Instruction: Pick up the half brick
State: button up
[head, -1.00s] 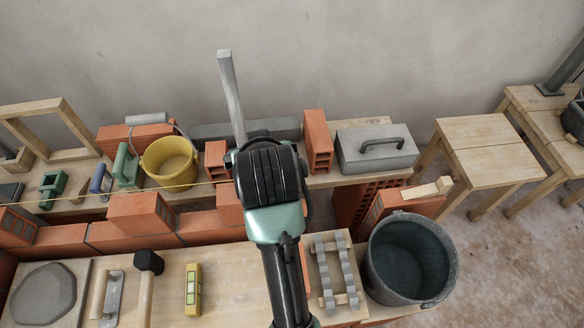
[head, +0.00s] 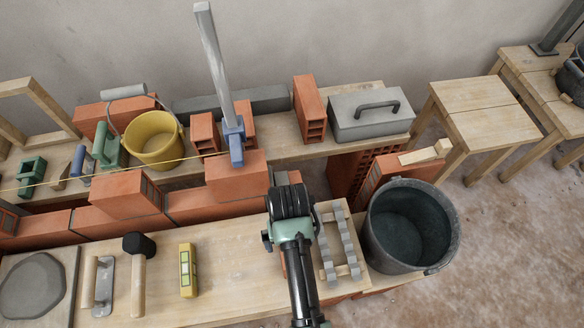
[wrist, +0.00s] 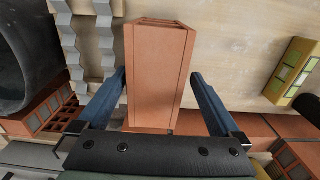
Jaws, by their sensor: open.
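The half brick (wrist: 158,75) is orange-red and sits on the wooden bench in front of me. In the wrist view it lies between the two blue fingers of my gripper (wrist: 160,78). In the head view my arm covers nearly all of this brick, and my fingertips are hidden there. Whether the fingertips reach down beside the brick is hard to tell.
A grey notched rack (head: 328,240) and a black bucket (head: 408,225) stand to the right. A yellow level (head: 188,270) and a mallet (head: 138,270) lie to the left. A low brick wall (head: 200,205) and an upright bar clamp (head: 215,70) are behind.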

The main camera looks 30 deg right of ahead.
jog(key=f, duration=0.2)
jog(key=f+b, duration=0.1)
jog(key=f, duration=0.2)
jog(key=shift+s+d, duration=0.1)
jog(key=shift+d, duration=0.1)
jog(key=shift+r, duration=0.1)
grip_shut()
